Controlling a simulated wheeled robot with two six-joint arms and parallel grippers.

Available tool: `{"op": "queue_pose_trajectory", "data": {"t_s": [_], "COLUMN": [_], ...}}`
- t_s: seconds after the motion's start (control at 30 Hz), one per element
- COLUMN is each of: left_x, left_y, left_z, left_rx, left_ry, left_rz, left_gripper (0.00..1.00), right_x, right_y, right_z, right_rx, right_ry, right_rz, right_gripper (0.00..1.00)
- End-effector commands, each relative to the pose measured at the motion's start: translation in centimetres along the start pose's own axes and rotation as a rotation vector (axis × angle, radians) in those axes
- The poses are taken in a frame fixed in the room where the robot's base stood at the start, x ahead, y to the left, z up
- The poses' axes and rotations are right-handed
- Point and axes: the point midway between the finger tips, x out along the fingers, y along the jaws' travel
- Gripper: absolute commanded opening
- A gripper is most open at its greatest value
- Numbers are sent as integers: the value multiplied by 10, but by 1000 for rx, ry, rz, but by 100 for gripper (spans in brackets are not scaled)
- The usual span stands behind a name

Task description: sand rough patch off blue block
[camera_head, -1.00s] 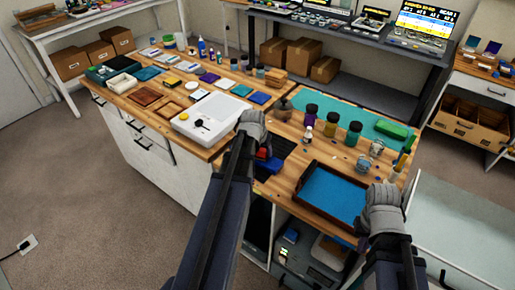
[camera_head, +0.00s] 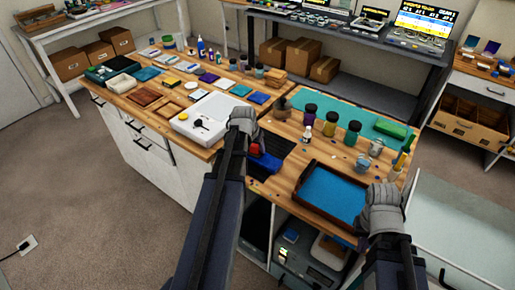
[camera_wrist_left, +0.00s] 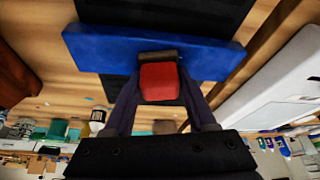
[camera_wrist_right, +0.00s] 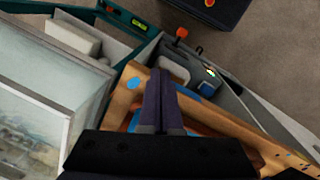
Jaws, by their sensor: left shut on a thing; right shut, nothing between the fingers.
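The blue block (camera_head: 266,165) lies on a dark mat on the wooden bench, partly behind my left arm. It also shows as a long blue bar in the left wrist view (camera_wrist_left: 105,50). My left gripper (camera_wrist_left: 158,95) is shut on a red sanding tool (camera_wrist_left: 159,83), which also shows in the head view (camera_head: 255,149). The tool overlaps the block's near middle; a brownish strip (camera_wrist_left: 158,55) shows at its far end. I cannot tell whether this strip is tool or rough patch, nor whether they touch. My right gripper (camera_wrist_right: 160,78) is shut and empty.
A dark-framed tray with a blue floor (camera_head: 325,190) sits beside my right gripper. A white scale-like device (camera_head: 205,119) stands left of my left gripper. Several dark-lidded jars (camera_head: 330,126) and a green mat (camera_head: 372,119) lie behind the tray.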

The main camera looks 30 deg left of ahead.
Motion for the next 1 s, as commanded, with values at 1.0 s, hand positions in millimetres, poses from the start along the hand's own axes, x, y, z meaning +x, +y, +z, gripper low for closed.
{"op": "queue_pose_trajectory", "data": {"t_s": [1.0], "left_x": [3], "left_y": [-27], "left_z": [-4], "left_rx": [1], "left_ry": [-5], "left_rz": [-1], "left_gripper": [12], "right_x": [1], "right_y": [0], "right_z": [0], "right_rx": [0], "right_ry": [0], "right_rz": [0], "right_gripper": [0]}}
